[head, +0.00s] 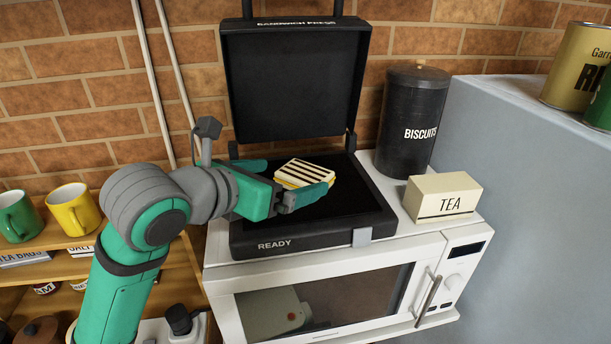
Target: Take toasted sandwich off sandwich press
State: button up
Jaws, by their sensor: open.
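The sandwich press (372,221) stands on top of the white microwave with its black lid (295,85) raised at the back. Its front edge reads READY. The toasted sandwich (305,171), pale with dark grill stripes, is over the press's lower plate. I cannot tell whether it rests flat on the plate. My gripper (293,178) reaches in from the left, low over the plate. Its green fingers are open, one behind the sandwich's left side and one in front of it. The front finger hides part of the sandwich's near edge.
A black BISCUITS canister (411,120) and a TEA box (441,196) stand right of the press. The microwave (330,300) is below. A grey fridge-like block (530,190) with tins is at right. Green (17,216) and yellow (73,209) mugs stand on a wooden shelf at left.

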aim_at(302, 174)
jog(key=shift+d+x, duration=0.25)
jog(key=shift+x, duration=3.05)
jog(key=shift+s+r, duration=0.1)
jog(key=shift+r, duration=0.05)
jog(key=shift+c, duration=0.3)
jog(key=c, duration=0.8)
